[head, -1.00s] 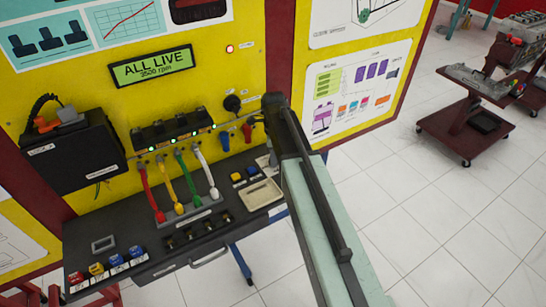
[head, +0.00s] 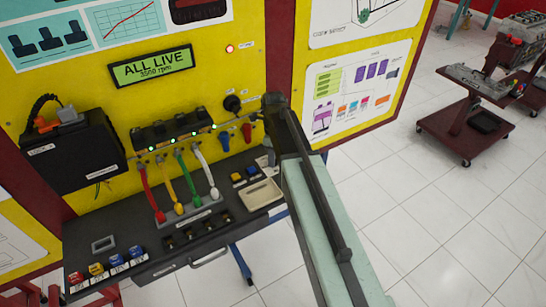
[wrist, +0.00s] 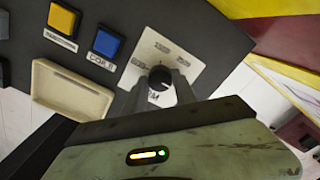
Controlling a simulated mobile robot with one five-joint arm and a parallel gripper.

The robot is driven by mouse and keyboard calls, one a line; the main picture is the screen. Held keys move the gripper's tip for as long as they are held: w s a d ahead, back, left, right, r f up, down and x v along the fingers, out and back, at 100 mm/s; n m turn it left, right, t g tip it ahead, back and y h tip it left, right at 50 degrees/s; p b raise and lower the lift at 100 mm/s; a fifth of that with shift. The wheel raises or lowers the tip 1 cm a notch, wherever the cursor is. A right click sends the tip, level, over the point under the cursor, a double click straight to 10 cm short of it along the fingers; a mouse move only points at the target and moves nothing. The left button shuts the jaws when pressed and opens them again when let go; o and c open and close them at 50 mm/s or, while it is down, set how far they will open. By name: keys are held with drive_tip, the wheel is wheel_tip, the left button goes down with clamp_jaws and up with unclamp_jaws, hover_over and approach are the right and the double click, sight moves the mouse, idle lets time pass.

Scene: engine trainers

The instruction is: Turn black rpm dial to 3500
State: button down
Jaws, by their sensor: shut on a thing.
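The black rpm dial (wrist: 160,77) stands on a white scale plate (wrist: 150,50) in the wrist view. The plate has printed numbers around the dial, too small to read surely. My gripper (wrist: 161,87) is shut on the dial, with one grey finger on each side. A white mark shows on the dial's lower right edge. In the head view my arm hides the dial and the fingers. The green display (head: 151,68) on the yellow panel reads "ALL LIVE" and "3500 rpm".
A yellow button (wrist: 63,18) and a blue button (wrist: 107,42) sit left of the dial, above a beige tray (wrist: 72,92). Coloured leads run to the console (head: 125,215) further left.

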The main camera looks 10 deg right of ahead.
drive_tip(key=c, duration=1)
unclamp_jaws()
drive_tip(key=shift+s, duration=0.1)
drive_tip(key=shift+r, duration=0.1)
wheel_tip(320, 180, up, 8)
drive_tip(key=p, duration=0.8)
drive_tip(key=shift+f, duration=0.2)
drive_tip(key=shift+f, duration=0.1)
